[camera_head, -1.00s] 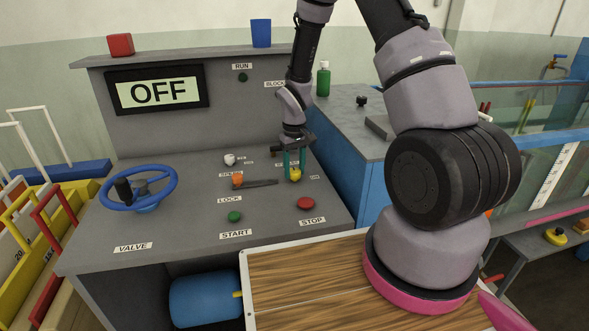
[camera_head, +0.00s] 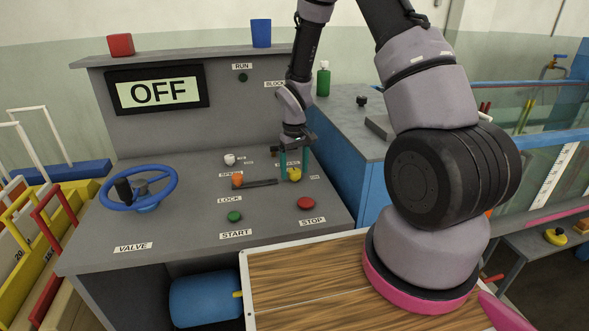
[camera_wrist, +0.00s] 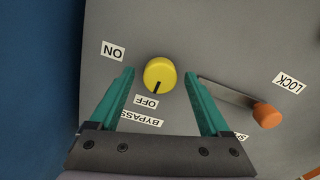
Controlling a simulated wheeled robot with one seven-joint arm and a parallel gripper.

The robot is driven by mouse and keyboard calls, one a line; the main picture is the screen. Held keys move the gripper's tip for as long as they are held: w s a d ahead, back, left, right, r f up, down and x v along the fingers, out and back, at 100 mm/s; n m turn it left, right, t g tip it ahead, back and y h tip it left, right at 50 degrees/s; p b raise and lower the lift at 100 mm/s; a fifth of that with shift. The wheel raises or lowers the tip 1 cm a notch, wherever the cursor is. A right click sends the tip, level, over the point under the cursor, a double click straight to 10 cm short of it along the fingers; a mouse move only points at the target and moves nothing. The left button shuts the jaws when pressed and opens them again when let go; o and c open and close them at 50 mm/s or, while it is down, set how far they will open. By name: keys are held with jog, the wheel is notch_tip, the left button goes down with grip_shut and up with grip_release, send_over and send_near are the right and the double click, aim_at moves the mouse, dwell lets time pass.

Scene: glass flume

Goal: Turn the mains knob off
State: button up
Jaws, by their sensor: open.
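The yellow knob (camera_head: 295,175) sits on the grey console top. The wrist view shows it (camera_wrist: 159,72) from above, its black mark pointing down towards the OFF label (camera_wrist: 147,101). The ON label (camera_wrist: 113,51) lies to its upper left. My gripper (camera_head: 296,172) is open, with one teal finger on each side of the knob. In the wrist view the fingers (camera_wrist: 159,76) stand apart from the knob with gaps on both sides. No MAINS label is readable.
An orange slider knob (camera_head: 237,180), a green START button (camera_head: 234,216) and a red STOP button (camera_head: 306,203) are nearby. A blue valve wheel (camera_head: 138,188) is at the left. The display (camera_head: 157,92) reads OFF.

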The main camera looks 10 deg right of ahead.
aim_at(295, 171)
notch_tip(295, 171, up, 11)
jog(key=shift+f, duration=0.15)
dwell(0.4)
